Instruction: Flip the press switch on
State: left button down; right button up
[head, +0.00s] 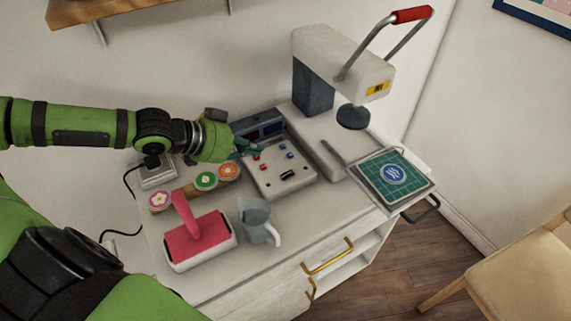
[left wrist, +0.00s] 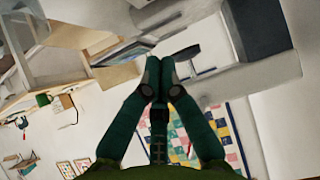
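The white heat press (head: 345,62) has a dark grey column and a red-gripped lever, and stands at the back of the cabinet top. In front of it to the left lies a pale panel (head: 268,182) with small red and blue parts and a small black piece (head: 288,174) that may be a switch. Its on or off state is too small to tell. My left gripper (head: 252,147) is beside a grey box with a dark display (head: 262,131), above the panel's back left edge; contact is unclear. In the left wrist view its fingertips (left wrist: 158,70) are together, with nothing seen between them.
A pink-handled roller or press (head: 195,240), a grey cup-like item (head: 258,220) and several round coloured badges (head: 205,180) stand on the cabinet at the left. A green gridded mat (head: 405,182) lies on the right plate. A chair (head: 530,275) stands at the right.

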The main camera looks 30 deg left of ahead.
pick_arm(q)
jog(key=p, duration=0.1)
send_over(286, 172)
jog(key=s, duration=0.1)
jog(key=f, duration=0.5)
jog(key=shift+a+f, duration=0.2)
jog(key=shift+a, duration=0.05)
jog(key=f, duration=0.1)
jog(key=f+p, duration=0.1)
jog(key=f, duration=0.1)
jog(key=shift+w+d+f, duration=0.2)
jog(key=shift+w+f, duration=0.05)
jog(key=shift+w, duration=0.15)
jog(key=shift+f, duration=0.55)
pick_arm(e)
jog(key=shift+s+a+r, duration=0.1)
jog(key=shift+s+r, duration=0.05)
jog(key=shift+r, duration=0.35)
jog(key=shift+s+a+r, duration=0.1)
jog(key=shift+s+r, duration=0.05)
jog(key=shift+r, duration=0.3)
